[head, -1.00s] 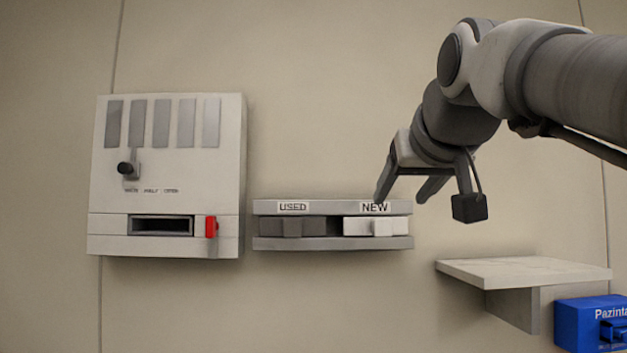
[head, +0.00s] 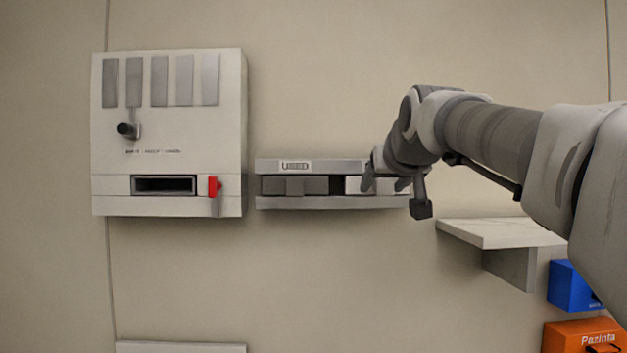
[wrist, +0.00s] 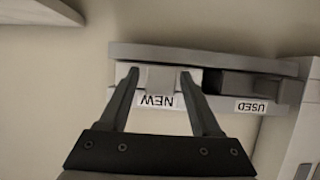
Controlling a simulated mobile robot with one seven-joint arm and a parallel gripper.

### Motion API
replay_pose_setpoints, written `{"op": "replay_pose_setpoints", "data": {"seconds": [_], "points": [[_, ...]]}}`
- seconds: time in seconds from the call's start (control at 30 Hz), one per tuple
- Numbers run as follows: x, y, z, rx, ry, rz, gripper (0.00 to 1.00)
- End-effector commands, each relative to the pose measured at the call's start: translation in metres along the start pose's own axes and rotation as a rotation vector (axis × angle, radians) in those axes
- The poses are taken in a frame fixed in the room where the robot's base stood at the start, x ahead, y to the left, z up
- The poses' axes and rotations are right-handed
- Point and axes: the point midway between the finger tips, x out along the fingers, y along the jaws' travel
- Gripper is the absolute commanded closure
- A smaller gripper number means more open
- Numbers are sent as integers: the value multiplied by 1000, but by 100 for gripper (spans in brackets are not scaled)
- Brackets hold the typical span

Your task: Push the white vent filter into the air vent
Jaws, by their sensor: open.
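The white vent filter (head: 353,186) sits in the NEW side of a grey wall holder (head: 310,203), mostly hidden behind my gripper in the head view. In the wrist view the white filter (wrist: 192,76) and its grip tab (wrist: 161,78) lie between my open fingers. My gripper (wrist: 160,76) is open around the tab; whether the fingers touch it I cannot tell. It also shows in the head view (head: 386,186). The air vent (head: 164,185) is an empty dark slot low on the white wall unit at left, with a red latch (head: 214,186) beside it.
A dark grey filter (head: 288,186) sits in the USED side of the holder. A pale shelf (head: 500,233) juts out at right below my arm. Blue (head: 572,286) and orange (head: 583,336) boxes stand lower right. The wall between unit and holder is bare.

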Motion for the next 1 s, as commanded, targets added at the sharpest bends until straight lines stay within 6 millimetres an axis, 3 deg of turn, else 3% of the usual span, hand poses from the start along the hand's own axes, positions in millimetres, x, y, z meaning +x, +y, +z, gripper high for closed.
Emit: {"op": "replay_pose_setpoints", "data": {"seconds": [0.13, 0.47, 1.0], "points": [[0, 0, 0, 0, 0, 0, 39], [0, 0, 0, 0, 0, 0, 98], [-8, 0, 3, 0, 1, 0, 100]]}}
